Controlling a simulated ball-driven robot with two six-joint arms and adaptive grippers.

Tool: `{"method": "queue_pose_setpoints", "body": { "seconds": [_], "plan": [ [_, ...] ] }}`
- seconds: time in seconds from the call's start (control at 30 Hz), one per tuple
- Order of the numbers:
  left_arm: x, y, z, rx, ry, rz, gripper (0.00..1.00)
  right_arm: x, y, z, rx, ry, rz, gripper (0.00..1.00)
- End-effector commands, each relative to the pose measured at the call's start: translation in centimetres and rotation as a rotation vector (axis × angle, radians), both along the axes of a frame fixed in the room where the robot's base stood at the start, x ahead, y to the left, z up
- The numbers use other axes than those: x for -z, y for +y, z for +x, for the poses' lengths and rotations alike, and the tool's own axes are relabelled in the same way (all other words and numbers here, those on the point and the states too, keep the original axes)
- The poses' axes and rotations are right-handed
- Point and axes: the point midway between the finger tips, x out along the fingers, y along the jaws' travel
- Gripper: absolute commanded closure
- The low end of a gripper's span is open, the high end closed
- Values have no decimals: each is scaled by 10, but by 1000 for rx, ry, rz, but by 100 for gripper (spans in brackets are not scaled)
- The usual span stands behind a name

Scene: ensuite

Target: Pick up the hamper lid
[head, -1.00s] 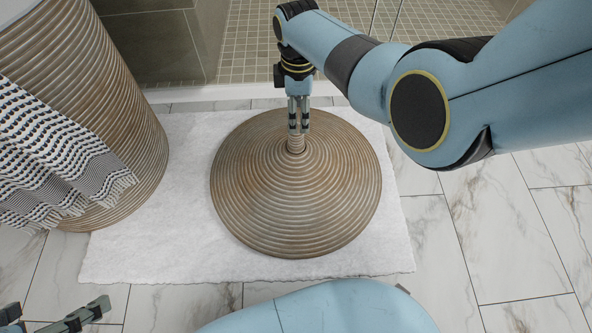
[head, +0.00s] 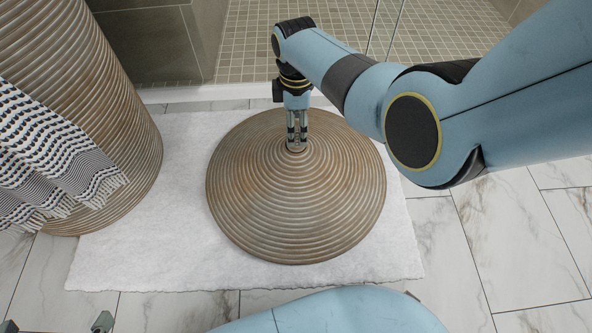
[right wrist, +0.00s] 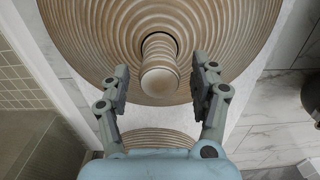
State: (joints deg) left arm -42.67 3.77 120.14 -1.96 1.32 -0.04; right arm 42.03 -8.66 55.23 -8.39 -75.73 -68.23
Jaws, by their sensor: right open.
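The hamper lid (head: 295,220) is a round, ribbed, brown-grey cone lying on the white mat with its knob up. My right gripper (head: 297,143) points down at the lid's centre and hides most of the knob in the head view. In the right wrist view the knob (right wrist: 160,68) shows between the two spread fingers of the right gripper (right wrist: 161,82), with a gap on each side. Only a fingertip of my left gripper (head: 103,322) shows clearly at the bottom left edge, away from the lid.
The ribbed hamper (head: 130,130) stands at the left with a patterned, fringed cloth (head: 45,150) draped over its side. The white mat (head: 130,255) lies on marble tiles (head: 515,230). A tiled shower floor (head: 255,50) is behind a low white sill.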

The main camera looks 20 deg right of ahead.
Motion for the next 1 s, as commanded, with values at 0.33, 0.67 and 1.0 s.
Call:
{"method": "queue_pose_setpoints", "body": {
  "seconds": [0.33,0.67,1.0],
  "plan": [
    [0,-1,-2,2,-22,-1,10,1,0,1,0,-2,0,40],
    [0,-1,-2,3,-20,-1,10,2,0,0,0,-1,1,83],
    [0,0,-2,3,-20,-1,10,1,0,1,0,-3,0,100]
  ]
}}
